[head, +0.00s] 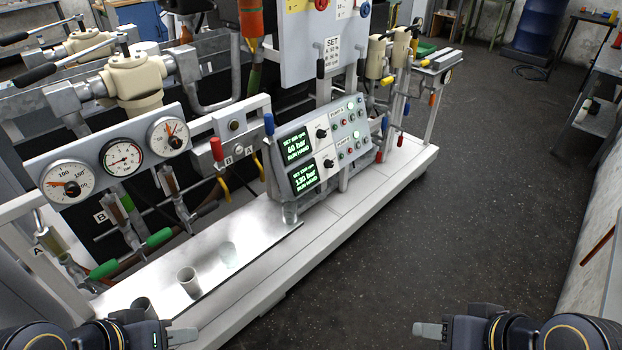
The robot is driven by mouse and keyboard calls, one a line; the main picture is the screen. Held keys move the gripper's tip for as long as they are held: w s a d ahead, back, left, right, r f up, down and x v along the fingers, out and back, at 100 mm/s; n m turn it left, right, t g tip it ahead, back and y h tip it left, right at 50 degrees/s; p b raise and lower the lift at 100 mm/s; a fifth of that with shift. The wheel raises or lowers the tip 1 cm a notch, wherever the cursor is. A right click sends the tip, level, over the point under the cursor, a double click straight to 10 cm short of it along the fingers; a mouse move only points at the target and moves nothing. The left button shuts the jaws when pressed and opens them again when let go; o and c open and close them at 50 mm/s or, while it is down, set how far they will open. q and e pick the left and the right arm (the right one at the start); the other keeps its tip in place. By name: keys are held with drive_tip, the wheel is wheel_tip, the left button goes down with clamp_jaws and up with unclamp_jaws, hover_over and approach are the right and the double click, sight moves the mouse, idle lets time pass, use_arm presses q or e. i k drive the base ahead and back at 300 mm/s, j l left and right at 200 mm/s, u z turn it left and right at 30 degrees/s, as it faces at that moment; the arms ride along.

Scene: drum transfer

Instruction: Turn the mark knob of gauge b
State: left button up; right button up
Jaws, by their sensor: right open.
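Three round gauges sit on a slanted grey panel at the left in the head view. The left gauge (68,183) and the right gauge (168,136) have white faces with orange pointers. The middle gauge (123,157) has a dark rim and a red pointer. A "B" tag (101,217) hangs below the panel and an "A" tag (39,250) is at its lower left. Which gauge is b, and its mark knob, I cannot tell for certain. My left gripper (184,336) is low at the left, away from the gauges. My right gripper (428,330) is open over the floor.
A control box (317,148) with two green displays stands right of the gauges. Cups, including a grey one (189,281), stand on the white ledge (250,253). Levers and green-handled valves (158,238) crowd below the panel. The dark floor (440,230) is clear.

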sight(175, 142)
drive_tip(key=i+j+u, duration=0.1)
drive_tip(key=i+u, duration=0.15)
drive_tip(key=u, duration=0.2)
drive_tip(key=i+u, duration=0.2)
drive_tip(key=u, duration=0.2)
